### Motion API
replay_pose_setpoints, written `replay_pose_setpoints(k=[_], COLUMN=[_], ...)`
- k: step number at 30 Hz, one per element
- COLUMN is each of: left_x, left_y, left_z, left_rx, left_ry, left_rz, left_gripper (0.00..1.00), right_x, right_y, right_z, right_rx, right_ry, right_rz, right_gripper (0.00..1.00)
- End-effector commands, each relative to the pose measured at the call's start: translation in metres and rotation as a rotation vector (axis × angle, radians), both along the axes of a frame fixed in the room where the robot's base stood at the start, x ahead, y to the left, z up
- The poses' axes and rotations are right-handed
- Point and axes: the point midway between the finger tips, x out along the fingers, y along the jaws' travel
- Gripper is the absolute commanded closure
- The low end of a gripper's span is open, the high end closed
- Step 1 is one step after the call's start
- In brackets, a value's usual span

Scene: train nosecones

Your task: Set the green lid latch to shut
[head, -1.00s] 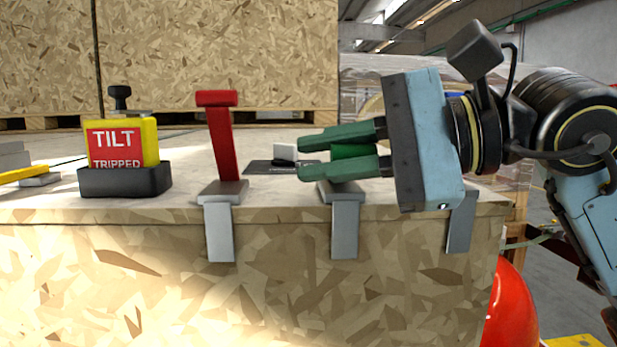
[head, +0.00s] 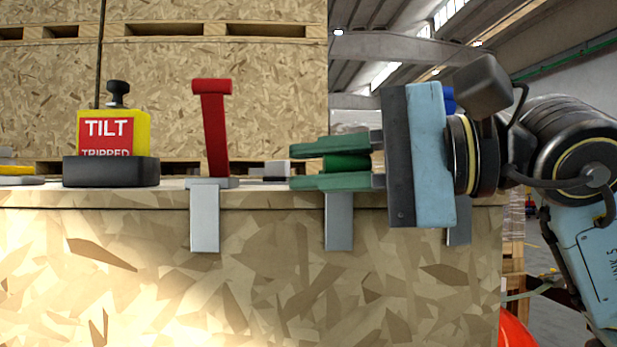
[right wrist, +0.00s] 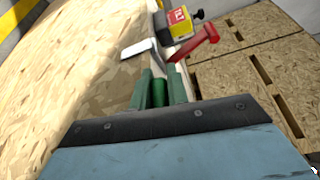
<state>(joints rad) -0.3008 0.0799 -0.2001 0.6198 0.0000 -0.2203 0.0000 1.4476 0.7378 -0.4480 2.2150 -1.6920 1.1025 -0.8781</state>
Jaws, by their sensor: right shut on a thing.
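The green lid latch (head: 347,162) sits between the two green fingers of my right gripper (head: 312,166), low over the crate's top edge. The gripper is shut on it, fingers pointing left. Most of the latch is hidden by the fingers, so its full angle cannot be told. A grey metal bracket (head: 339,222) hangs down the crate front below it. In the right wrist view the green latch (right wrist: 161,93) also shows between the fingers. My left gripper is not in view.
A red latch (head: 215,130) stands nearly upright to the left. Beyond it is a yellow TILT TRIPPED indicator (head: 112,132) on a black base. The wooden crate (head: 270,280) fills the front. A red rounded object (head: 512,335) is at lower right.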

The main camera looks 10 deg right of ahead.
Motion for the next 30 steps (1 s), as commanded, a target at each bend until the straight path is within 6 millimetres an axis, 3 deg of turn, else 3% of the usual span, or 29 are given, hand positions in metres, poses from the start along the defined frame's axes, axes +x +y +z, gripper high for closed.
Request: replay_pose_setpoints(k=[6,7,11,25,30], left_x=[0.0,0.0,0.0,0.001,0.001], left_y=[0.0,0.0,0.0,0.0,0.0], left_z=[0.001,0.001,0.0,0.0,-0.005], left_rx=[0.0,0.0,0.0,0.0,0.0], left_ry=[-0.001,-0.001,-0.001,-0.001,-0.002], left_rz=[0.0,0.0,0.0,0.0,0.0], left_gripper=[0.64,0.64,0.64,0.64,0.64], right_x=[0.0,0.0,0.0,0.0,-0.009], right_y=[0.001,0.001,0.001,0.0,-0.016], right_z=[-0.002,-0.002,-0.002,-0.001,-0.001], right_rx=[-0.007,-0.007,-0.007,-0.003,-0.003], right_ry=[0.003,0.003,0.004,0.003,0.002], right_rz=[0.0,0.0,0.001,0.002,-0.002], right_gripper=[1.0,0.8,0.63,0.62,0.62])
